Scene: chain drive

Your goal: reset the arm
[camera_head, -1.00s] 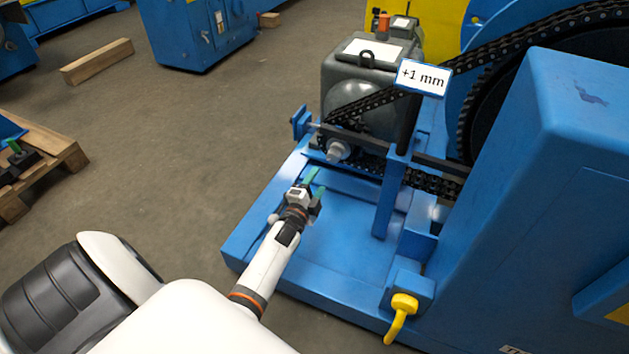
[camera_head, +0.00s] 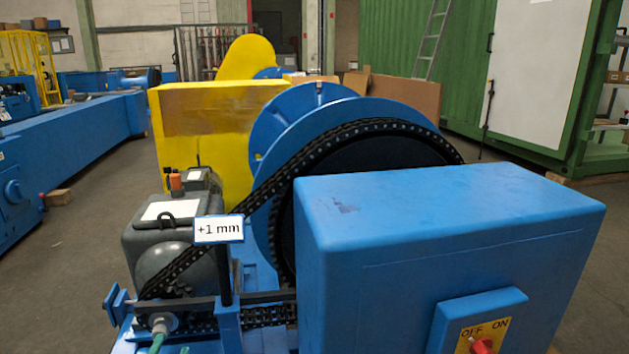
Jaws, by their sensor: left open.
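Only the green fingertips of my left gripper (camera_head: 169,347) show, at the bottom edge of the head view. They are apart, just below the round metal end (camera_head: 162,323) of the shaft at the motor's front. The rest of that arm is out of the picture, and my right gripper is not seen. The black chain (camera_head: 262,197) runs from the grey motor (camera_head: 170,240) up around the large dark wheel (camera_head: 375,150). A sign reading "+1 mm" (camera_head: 219,229) stands in front of the motor.
A large blue housing (camera_head: 440,230) fills the lower right, with a red OFF/ON switch (camera_head: 482,345) on its front. A yellow block (camera_head: 205,130) stands behind the motor. Open floor (camera_head: 85,245) lies to the left.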

